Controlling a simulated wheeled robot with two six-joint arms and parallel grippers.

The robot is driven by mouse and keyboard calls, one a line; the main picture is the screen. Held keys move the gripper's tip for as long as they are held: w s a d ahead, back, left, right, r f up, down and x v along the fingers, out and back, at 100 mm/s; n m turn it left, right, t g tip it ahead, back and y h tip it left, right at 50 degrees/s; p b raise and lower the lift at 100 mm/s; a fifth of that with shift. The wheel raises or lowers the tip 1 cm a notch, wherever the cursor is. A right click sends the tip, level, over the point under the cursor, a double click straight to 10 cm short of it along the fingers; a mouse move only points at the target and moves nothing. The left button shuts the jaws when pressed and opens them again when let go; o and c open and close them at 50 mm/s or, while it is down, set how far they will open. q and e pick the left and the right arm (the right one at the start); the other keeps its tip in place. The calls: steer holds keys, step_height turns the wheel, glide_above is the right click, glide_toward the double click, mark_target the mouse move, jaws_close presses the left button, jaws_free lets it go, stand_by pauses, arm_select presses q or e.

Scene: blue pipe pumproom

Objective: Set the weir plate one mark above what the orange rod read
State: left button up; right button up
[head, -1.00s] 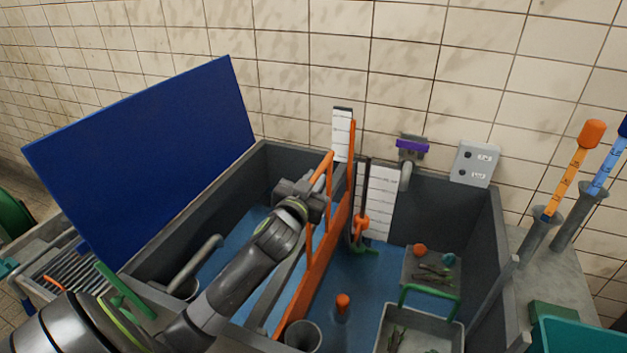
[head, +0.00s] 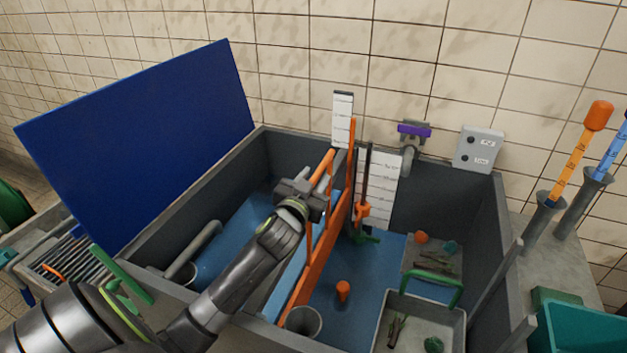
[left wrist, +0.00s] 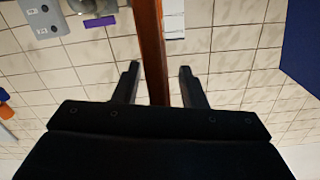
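The orange weir plate (head: 318,258) stands across the grey tank, with an orange bar handle (head: 321,164) on top. A white marked scale (head: 342,118) stands at its far end; its markings are too small to read. My left gripper (head: 318,178) is at the handle. In the left wrist view its fingers (left wrist: 160,85) stand apart on either side of an orange-brown bar (left wrist: 151,40), with a gap showing at the right finger. The orange rod (head: 570,157) stands in a grey holder at the right; its reading is not legible. My right gripper is not in view.
A second white scale (head: 382,190) with an orange slider (head: 362,210) is right of the plate. A blue rod (head: 606,165) stands beside the orange one. A blue panel (head: 140,140) leans at the left. A green-handled tray (head: 440,305) sits at front right.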

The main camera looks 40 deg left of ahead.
arm_select(q)
steer(key=b+v, duration=0.2)
steer(key=v, duration=1.5)
steer(key=shift+s+b, duration=0.25)
steer(key=shift+b, duration=0.1)
steer(key=shift+f, duration=0.1)
